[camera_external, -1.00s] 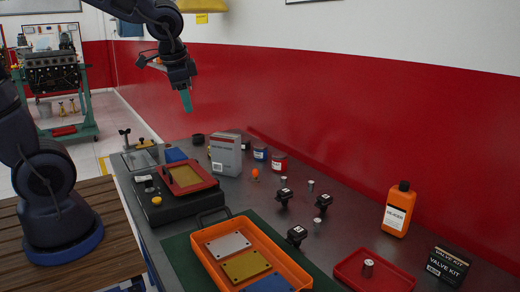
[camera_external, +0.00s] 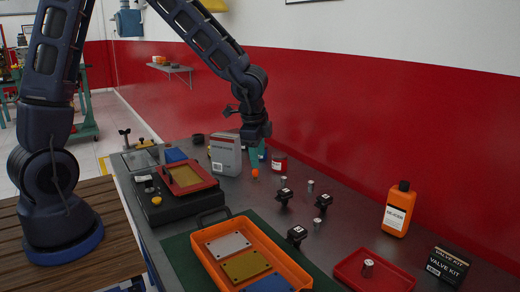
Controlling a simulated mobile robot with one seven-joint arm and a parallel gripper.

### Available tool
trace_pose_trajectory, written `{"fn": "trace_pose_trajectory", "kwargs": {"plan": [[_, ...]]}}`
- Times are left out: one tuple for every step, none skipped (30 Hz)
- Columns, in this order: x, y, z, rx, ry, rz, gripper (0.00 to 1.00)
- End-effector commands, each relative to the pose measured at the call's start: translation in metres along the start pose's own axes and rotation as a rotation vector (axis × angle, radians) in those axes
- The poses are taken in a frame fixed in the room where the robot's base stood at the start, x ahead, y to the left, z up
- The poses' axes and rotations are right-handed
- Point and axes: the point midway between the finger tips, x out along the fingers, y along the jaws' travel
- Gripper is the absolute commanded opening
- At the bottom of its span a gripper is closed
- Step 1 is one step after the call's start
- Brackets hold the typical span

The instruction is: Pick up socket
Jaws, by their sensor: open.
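Several small silver cylinders look like sockets. One (camera_external: 311,185) stands on the dark bench right of centre, one (camera_external: 317,223) stands closer to the front, and one (camera_external: 368,266) stands in the red tray (camera_external: 345,277). I cannot tell which is the task's socket. My gripper (camera_external: 256,160) points down with teal fingers, at the back of the bench, just above or behind a small orange ball (camera_external: 255,173). It is open and holds nothing that I can see. It is left of and apart from the silver cylinders.
Black labelled parts (camera_external: 284,197) stand among the cylinders. A grey box (camera_external: 225,155) is left of my gripper and a red can (camera_external: 279,164) right of it. An orange tray (camera_external: 212,265) lies in front. An orange bottle (camera_external: 397,208) stands at right, before the red wall.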

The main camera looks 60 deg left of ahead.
Motion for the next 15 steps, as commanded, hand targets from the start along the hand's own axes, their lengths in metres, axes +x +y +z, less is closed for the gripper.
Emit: {"fn": "trace_pose_trajectory", "kwargs": {"plan": [[0.010,0.002,-0.008,0.020,0.012,0.021,0.46],[0.015,0.003,-0.013,0.034,0.021,0.031,0.46],[0.021,0.005,-0.020,0.051,0.035,0.044,0.46],[0.025,0.006,-0.026,0.064,0.046,0.053,0.46],[0.030,0.007,-0.031,0.077,0.058,0.064,0.46],[0.035,0.009,-0.037,0.091,0.072,0.078,0.46],[0.039,0.010,-0.043,0.104,0.085,0.087,0.46],[0.043,0.012,-0.048,0.114,0.097,0.097,0.46],[0.048,0.013,-0.055,0.128,0.116,0.111,0.46],[0.051,0.015,-0.060,0.138,0.130,0.120,0.46],[0.055,0.017,-0.065,0.148,0.143,0.132,0.46],[0.059,0.018,-0.072,0.161,0.163,0.145,0.46],[0.061,0.019,-0.078,0.169,0.179,0.154,0.46],[0.064,0.021,-0.083,0.177,0.195,0.165,0.46],[0.067,0.022,-0.090,0.188,0.216,0.177,0.46]]}}
